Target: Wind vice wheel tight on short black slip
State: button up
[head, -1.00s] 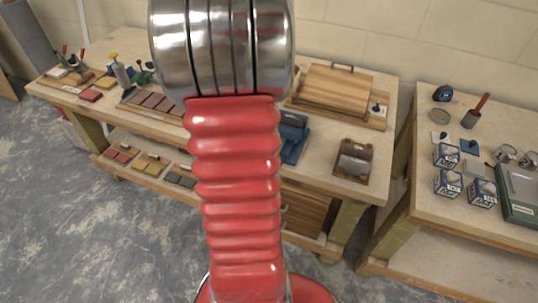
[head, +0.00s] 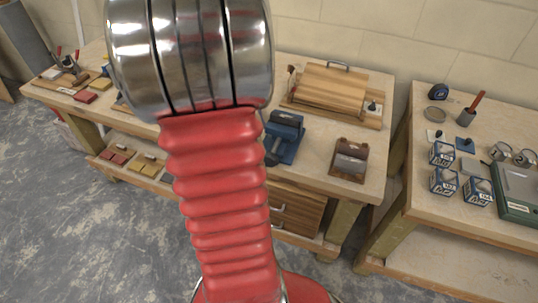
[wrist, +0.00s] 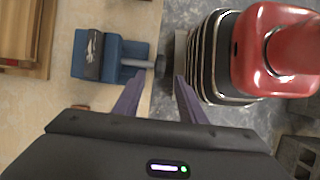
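The blue vice (head: 285,140) stands on the long wooden bench, just right of my red arm in the head view. In the wrist view the vice (wrist: 122,52) is at the upper left, with a dark slip (wrist: 90,54) on or in it; I cannot tell how firmly it is held. A grey screw runs right from the vice to the dark wheel (wrist: 160,66) near the bench edge. My gripper (wrist: 157,84) is open and empty, its two purple-grey fingers apart. The wheel lies just beyond the fingertips in the picture, not visibly touched.
A wooden box with a handle (head: 335,88) stands behind the vice, and a brown block holder (head: 349,160) to its right. A second bench (head: 420,205) at the right carries several small tins and a green case (head: 515,195). Bare bench shows around the vice.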

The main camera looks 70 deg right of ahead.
jog(key=x, duration=1.1)
jog(key=shift+w, duration=0.1)
jog(key=shift+c, duration=0.6)
